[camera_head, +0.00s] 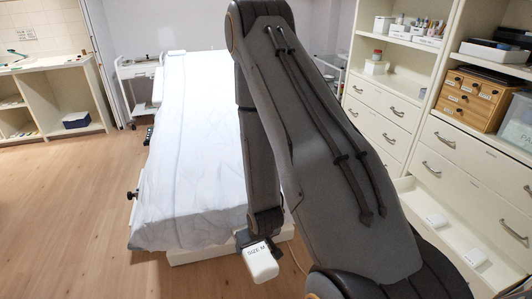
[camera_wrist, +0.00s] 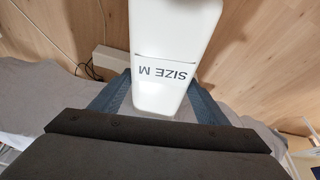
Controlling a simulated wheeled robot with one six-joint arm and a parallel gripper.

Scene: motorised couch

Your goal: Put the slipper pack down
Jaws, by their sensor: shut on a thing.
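The slipper pack (camera_head: 261,265) is a white box labelled "SIZE M". My gripper (camera_head: 251,243) is shut on it and holds it in the air off the near right end of the couch. In the wrist view the pack (camera_wrist: 172,95) fills the upper middle, between the two blue-grey fingers of my gripper (camera_wrist: 163,100). The couch (camera_head: 190,150), covered in a white sheet, stretches away behind my arm. My arm hides part of its right side.
An open drawer (camera_head: 480,225) at the right holds a few small white boxes (camera_head: 475,257). White drawer cabinets and shelves line the right wall. A counter (camera_head: 45,68) stands at the far left. Wooden floor (camera_head: 60,200) is free left of the couch. A cable (camera_wrist: 85,64) lies on the floor.

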